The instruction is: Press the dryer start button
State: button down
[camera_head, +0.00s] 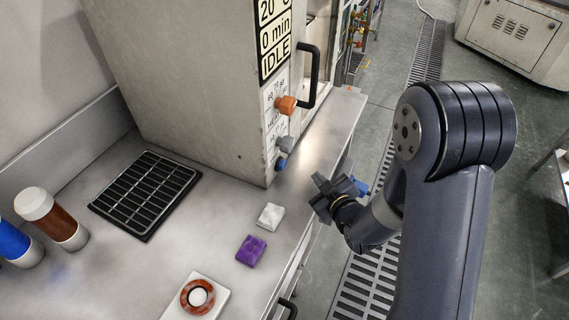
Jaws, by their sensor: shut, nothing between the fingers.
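The dryer (200,70) is a large grey box on the bench, with its narrow control face turned to the right. Its display (274,38) reads 20 °C, 0 min and IDLE. Below are an orange knob (286,105), a grey knob (285,143) and, lowest, a small blue button (281,165). I see no readable label on the blue button. My gripper (317,182) is shut and empty, to the right of the blue button and slightly lower in the picture, apart from it.
On the bench lie a black grid tray (146,193), a white block (270,216), a purple block (251,250) and a white plate with a brown ring (198,295). Brown (52,218) and blue (17,243) bottles stand left.

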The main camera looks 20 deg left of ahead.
aim_at(282, 165)
jog(key=a, duration=0.5)
jog(key=shift+w+a+f, duration=0.1)
jog(key=shift+w+a, duration=0.1)
jog(key=shift+a, duration=0.45)
jog(key=shift+a, duration=0.1)
dwell(1.4)
jog(key=shift+w+a+b, duration=0.1)
jog(key=shift+a+b, duration=0.25)
jog(key=shift+b, duration=0.15)
